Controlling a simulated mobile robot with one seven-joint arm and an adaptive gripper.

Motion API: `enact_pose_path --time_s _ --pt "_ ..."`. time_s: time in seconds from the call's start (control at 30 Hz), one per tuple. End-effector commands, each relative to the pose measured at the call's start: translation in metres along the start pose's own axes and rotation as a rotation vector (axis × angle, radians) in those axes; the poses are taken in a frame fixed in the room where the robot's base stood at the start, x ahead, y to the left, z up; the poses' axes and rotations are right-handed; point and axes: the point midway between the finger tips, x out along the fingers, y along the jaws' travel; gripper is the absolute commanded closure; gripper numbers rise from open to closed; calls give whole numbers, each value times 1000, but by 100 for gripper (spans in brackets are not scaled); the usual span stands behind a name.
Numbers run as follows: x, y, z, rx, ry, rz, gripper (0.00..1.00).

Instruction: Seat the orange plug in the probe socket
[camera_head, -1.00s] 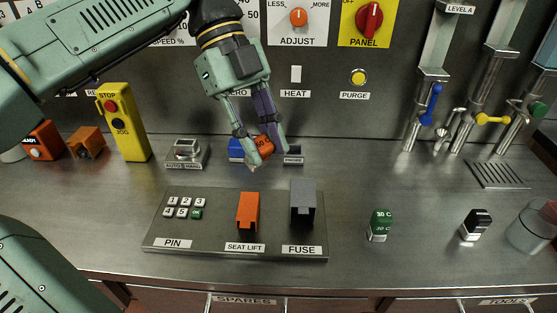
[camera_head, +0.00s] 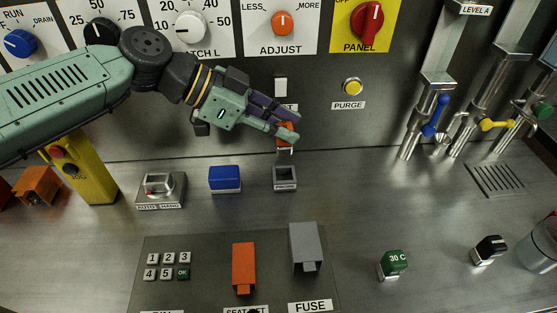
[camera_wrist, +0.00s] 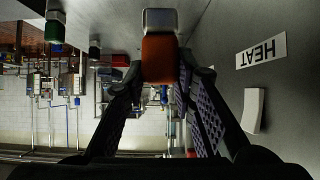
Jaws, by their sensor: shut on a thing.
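My gripper (camera_head: 290,130) points to the right, nearly level, and is shut on the orange plug (camera_head: 284,133) near the back wall. The plug is upright above the counter, its pale end downward. In the wrist view the plug (camera_wrist: 159,60) sits between the fingertips, its silver-and-white end (camera_wrist: 160,20) beyond them. The probe socket (camera_head: 285,178) is a small grey square holder with a dark opening and a label on its front. It stands on the counter below the plug, with a visible gap between them. The fingers hide part of the plug.
In front is a panel with a keypad, an orange seat lift switch (camera_head: 244,266) and a grey fuse switch (camera_head: 305,246). The HEAT switch (camera_head: 280,87) is close behind the gripper.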

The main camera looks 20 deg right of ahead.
Motion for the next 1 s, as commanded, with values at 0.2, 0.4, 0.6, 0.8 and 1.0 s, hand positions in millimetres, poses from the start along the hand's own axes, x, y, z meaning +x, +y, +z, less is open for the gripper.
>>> enact_pose_path --time_s 0.2,0.4,0.6,0.8,1.0 --pt "20 0 30 0 2 2 100" --pt "30 0 43 1 1 2 100" --pt "44 0 65 0 2 0 100" --pt "46 0 68 2 -1 -1 100" --pt "48 0 71 2 -1 -1 74"
